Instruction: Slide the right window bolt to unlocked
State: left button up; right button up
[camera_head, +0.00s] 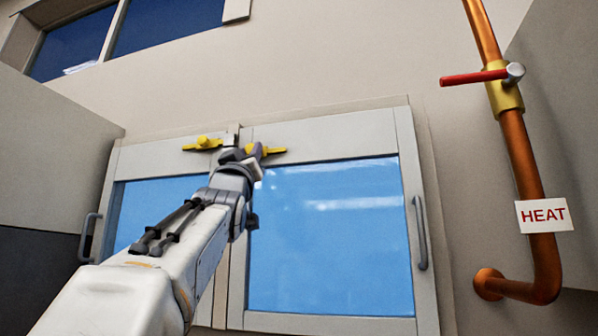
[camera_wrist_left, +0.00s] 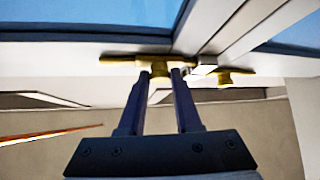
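The right window bolt (camera_head: 272,151) is a yellow bar with a knob, at the top inner corner of the right window pane. In the left wrist view the same bolt (camera_wrist_left: 118,59) lies across the frame in front of the fingertips. My left gripper (camera_head: 247,156) is at this bolt and covers part of it. In the left wrist view my left gripper (camera_wrist_left: 160,74) has its two dark fingers on either side of the yellow knob, close against it. A second yellow bolt (camera_head: 203,143) is on the left pane. My right gripper is not in view.
The window's right sash has a grey handle (camera_head: 420,233); the left sash has another handle (camera_head: 89,237). A copper pipe (camera_head: 520,160) with a red valve lever (camera_head: 473,77) and a HEAT label (camera_head: 543,215) runs down the wall at right.

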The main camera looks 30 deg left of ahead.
pick_arm(q)
grip_shut()
dwell(1.1)
